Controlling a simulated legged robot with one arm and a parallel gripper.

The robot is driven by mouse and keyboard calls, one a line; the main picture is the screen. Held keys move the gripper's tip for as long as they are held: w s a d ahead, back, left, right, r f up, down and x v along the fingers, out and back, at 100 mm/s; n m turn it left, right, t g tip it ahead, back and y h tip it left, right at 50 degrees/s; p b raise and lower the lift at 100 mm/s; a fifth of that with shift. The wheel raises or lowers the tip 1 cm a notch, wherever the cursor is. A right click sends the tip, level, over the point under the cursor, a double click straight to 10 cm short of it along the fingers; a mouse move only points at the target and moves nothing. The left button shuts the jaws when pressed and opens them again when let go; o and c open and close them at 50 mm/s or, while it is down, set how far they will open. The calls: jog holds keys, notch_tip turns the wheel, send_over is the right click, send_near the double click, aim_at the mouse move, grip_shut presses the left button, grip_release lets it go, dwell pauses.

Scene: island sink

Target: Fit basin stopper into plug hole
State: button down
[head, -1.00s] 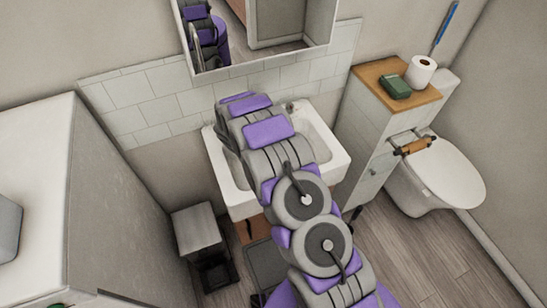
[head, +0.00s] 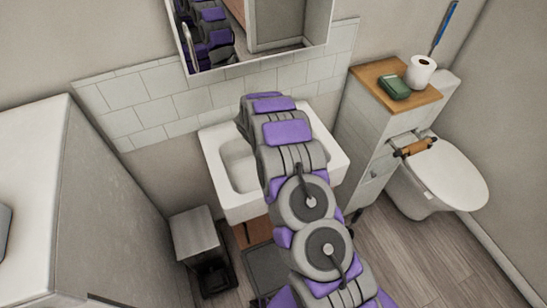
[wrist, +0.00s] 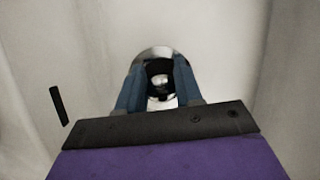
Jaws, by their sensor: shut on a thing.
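In the wrist view, my gripper (wrist: 161,66) has two blue fingers shut on a shiny, round metal piece, the basin stopper (wrist: 160,103). The stopper shows chrome edges and a dark, reflective middle between the fingers. Pale basin surfaces surround it. I cannot make out the plug hole apart from the stopper, nor tell whether the two touch. In the head view, the white basin (head: 222,192) stands against the tiled wall. My arm reaches over its middle and right part, hiding the gripper, the stopper and the plug hole there.
A mirror (head: 262,30) hangs above the basin. A cabinet with a wooden top (head: 372,72) stands close on the right, with the toilet (head: 445,175) beyond it. A grey bin (head: 193,232) stands low at left. The basin's left side is uncovered.

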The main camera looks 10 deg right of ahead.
jog(key=shift+f, duration=0.2)
jog(key=c, duration=1.2)
grip_release()
jog(key=shift+f, duration=0.1)
jog(key=o, duration=0.5)
jog(key=shift+a, duration=0.25)
jog(key=shift+c, duration=0.2)
jog(key=shift+o, duration=1.2)
jog(key=shift+d, duration=0.1)
